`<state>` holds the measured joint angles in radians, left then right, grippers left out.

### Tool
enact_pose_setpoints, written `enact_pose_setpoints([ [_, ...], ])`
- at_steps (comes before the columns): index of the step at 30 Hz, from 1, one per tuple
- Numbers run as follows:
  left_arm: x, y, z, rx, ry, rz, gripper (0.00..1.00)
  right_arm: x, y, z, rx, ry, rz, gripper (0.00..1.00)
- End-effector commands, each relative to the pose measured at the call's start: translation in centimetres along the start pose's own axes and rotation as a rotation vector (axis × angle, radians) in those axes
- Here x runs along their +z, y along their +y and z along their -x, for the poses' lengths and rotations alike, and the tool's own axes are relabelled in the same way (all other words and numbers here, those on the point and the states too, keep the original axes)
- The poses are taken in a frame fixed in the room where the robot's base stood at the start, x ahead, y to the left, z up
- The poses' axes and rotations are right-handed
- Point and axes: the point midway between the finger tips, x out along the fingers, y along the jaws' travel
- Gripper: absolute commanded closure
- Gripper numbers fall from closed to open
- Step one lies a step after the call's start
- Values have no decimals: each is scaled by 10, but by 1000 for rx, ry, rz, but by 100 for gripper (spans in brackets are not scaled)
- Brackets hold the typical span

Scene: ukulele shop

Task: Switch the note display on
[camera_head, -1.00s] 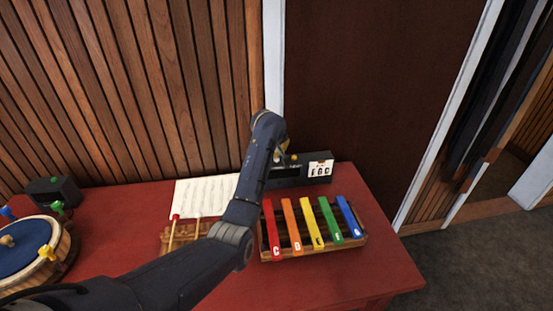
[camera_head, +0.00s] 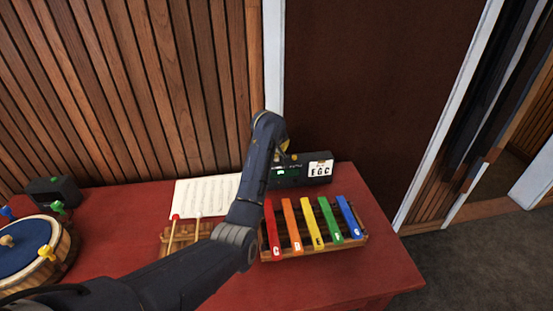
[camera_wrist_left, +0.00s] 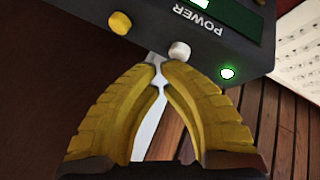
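The note display (camera_head: 290,182) is a dark box at the back of the red table, with a white card reading "F G C". A green patch glows on its face. In the left wrist view the display (camera_wrist_left: 215,48) shows upside down, with a "POWER" label, a lit green lamp (camera_wrist_left: 227,73), a white button (camera_wrist_left: 180,50) and a yellow button (camera_wrist_left: 120,23). My left gripper (camera_wrist_left: 158,66) has its yellow fingertips together just by the white button; I cannot tell whether they touch it. In the head view my left arm mostly hides this gripper (camera_head: 284,148). My right gripper is out of view.
A xylophone with coloured bars (camera_head: 312,228) stands in front of the display. Sheet music (camera_head: 205,196) and a wooden rack with mallets (camera_head: 180,236) lie left of it. A blue-topped drum (camera_head: 25,246) and a small dark box (camera_head: 52,192) are at far left.

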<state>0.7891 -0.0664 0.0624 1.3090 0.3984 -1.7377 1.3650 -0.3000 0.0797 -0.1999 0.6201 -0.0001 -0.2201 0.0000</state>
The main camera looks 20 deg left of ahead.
Motion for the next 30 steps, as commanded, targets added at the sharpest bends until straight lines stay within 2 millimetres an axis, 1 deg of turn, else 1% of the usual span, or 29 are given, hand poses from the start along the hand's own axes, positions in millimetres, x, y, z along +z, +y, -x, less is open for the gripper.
enact_pose_setpoints([
  [11,-2,2,3,1,1,0,100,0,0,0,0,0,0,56],
  [30,-24,24,43,1,2,-1,100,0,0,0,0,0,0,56],
])
